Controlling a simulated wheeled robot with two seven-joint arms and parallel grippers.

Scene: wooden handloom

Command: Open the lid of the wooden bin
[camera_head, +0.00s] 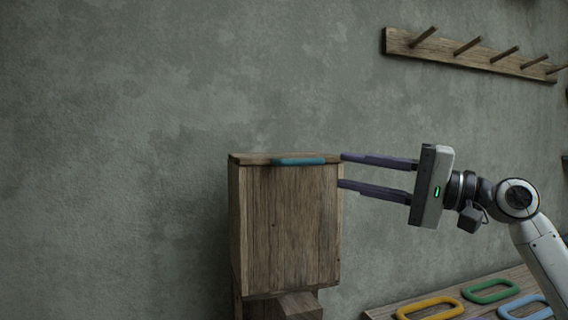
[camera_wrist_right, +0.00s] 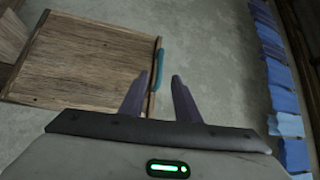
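The wooden bin (camera_head: 288,225) stands against the wall in the head view, with its flat lid (camera_head: 250,157) down on top. A teal handle (camera_head: 298,162) sits on the lid's front edge. My right gripper (camera_head: 341,170) is open at the bin's right side, its two dark purple fingers one above the other near lid height. My left gripper is not in view.
A wooden peg rail (camera_head: 470,54) hangs on the wall at upper right. A wooden surface with yellow (camera_head: 430,308), green (camera_head: 490,291) and blue rings is at lower right. Blue cloth pieces (camera_wrist_right: 283,80) show at the right in the wrist view. The area left of the bin is clear.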

